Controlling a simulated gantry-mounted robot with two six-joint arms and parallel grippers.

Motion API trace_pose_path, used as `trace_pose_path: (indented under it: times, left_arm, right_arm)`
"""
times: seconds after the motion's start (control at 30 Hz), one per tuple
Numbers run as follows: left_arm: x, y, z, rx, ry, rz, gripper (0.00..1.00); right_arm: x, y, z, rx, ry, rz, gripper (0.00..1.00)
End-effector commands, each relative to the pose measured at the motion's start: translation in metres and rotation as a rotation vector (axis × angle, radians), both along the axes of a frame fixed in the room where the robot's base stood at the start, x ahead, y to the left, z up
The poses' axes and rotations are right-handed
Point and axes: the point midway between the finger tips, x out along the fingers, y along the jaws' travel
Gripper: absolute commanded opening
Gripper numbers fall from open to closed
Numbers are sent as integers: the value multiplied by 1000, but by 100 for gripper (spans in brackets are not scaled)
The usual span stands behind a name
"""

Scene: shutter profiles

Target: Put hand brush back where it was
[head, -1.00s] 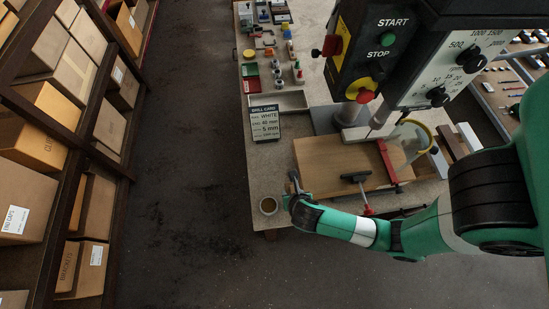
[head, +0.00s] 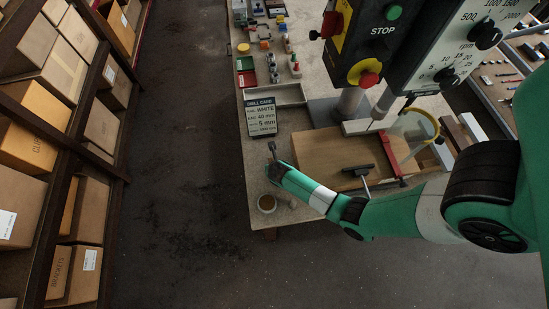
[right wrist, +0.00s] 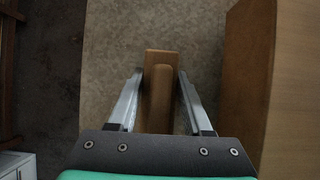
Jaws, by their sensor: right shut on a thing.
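The hand brush (right wrist: 160,88) shows in the right wrist view as a long brown wooden piece, seen from above. My right gripper (right wrist: 159,78) is shut on it, with one metal finger along each side. The bench top lies below it. In the head view my right gripper (head: 272,152) is over the left part of the bench, just left of the wooden board and in front of the drill card. The brush cannot be made out there. My left gripper is not in view.
The wooden board (head: 325,158), with a clamp, lies to the right under the drill press.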

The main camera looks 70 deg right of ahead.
Motion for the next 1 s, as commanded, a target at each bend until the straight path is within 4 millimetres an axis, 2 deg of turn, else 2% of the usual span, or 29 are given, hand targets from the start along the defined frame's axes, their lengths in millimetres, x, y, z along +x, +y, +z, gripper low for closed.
trace_pose_path:
  times: [0.03, 0.07, 0.43, 0.47, 0.6, 0.87, 1.0]
  left_arm:
    - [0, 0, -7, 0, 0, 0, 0]
    - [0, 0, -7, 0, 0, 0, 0]
    - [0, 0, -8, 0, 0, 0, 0]
    - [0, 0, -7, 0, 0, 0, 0]
    - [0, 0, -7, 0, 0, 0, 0]
    - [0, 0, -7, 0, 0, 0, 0]
    - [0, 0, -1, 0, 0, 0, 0]
  right_arm:
    - [0, 0, -10, 0, 2, 0, 0]
    - [0, 0, -13, 0, 0, 1, 0]
    - [0, 0, -16, -1, -1, 1, 0]
    - [0, 0, -16, -1, -1, 1, 53]
    - [0, 1, -15, 0, -1, 1, 78]
    - [0, 1, -15, 0, -1, 1, 80]
    - [-1, 3, -6, 0, -2, 2, 80]
